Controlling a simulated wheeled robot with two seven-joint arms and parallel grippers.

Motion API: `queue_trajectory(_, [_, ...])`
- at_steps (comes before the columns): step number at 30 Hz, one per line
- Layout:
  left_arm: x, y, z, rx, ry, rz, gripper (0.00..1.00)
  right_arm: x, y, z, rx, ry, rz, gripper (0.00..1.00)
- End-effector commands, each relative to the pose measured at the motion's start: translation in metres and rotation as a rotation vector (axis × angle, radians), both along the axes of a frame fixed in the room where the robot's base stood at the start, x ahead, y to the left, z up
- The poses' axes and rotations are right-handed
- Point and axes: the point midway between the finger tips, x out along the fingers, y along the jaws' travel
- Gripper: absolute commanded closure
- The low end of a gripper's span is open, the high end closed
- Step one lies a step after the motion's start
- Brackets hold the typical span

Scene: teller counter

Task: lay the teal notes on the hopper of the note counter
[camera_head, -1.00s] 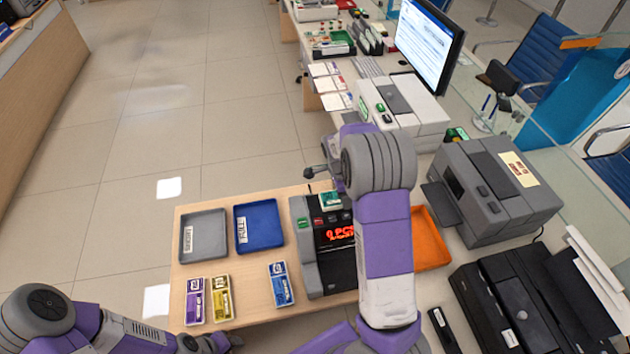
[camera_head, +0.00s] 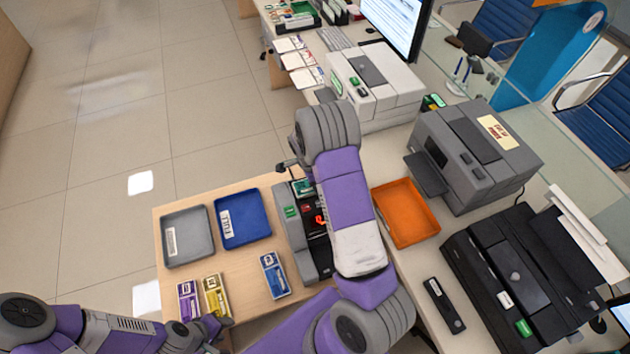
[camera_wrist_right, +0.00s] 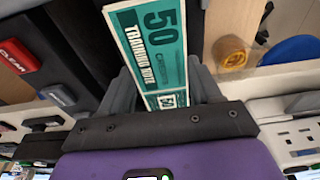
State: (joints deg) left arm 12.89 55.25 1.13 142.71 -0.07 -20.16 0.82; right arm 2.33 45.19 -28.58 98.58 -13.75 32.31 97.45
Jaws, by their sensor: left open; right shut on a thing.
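The teal notes (camera_wrist_right: 158,40), marked 50, are between the fingers of my right gripper (camera_wrist_right: 165,88) in the right wrist view, shut on them. In the head view a small teal patch of them (camera_head: 302,187) shows at the far end of the note counter (camera_head: 293,232), beside my wrist. The counter is dark grey with a red display, and my right forearm covers much of it. I cannot tell whether the notes touch the hopper. My left gripper (camera_head: 217,328) is open and empty at the lower left, by the table's near edge.
A grey tray (camera_head: 187,262) and a blue tray (camera_head: 243,243) lie left of the counter. Purple (camera_head: 188,312), yellow (camera_head: 215,310) and blue (camera_head: 274,288) note bundles lie nearer. An orange tray (camera_head: 432,230) and grey printer (camera_head: 495,205) stand to the right.

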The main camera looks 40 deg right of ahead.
Motion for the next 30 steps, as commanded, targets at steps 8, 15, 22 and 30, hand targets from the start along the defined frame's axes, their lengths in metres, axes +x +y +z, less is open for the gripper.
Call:
queue_trajectory(8, [0.0, 0.0, -0.001, 0.0, 0.0, 0.0, 0.57, 0.001, 0.0, -0.003, -0.001, -0.003, 0.0, 0.75])
queue_trajectory(15, [0.0, 0.0, -0.003, 0.0, 0.0, 0.0, 0.57, 0.001, 0.0, -0.006, -0.001, -0.002, 0.0, 0.2])
queue_trajectory(22, [0.0, 0.0, -0.003, 0.0, 0.0, 0.0, 0.57, 0.001, 0.0, -0.006, -0.001, -0.002, 0.0, 0.11])
queue_trajectory(30, [0.0, 0.0, 0.001, 0.0, 0.0, 0.0, 0.57, 0.002, 0.001, 0.007, -0.001, -0.005, 0.002, 0.11])
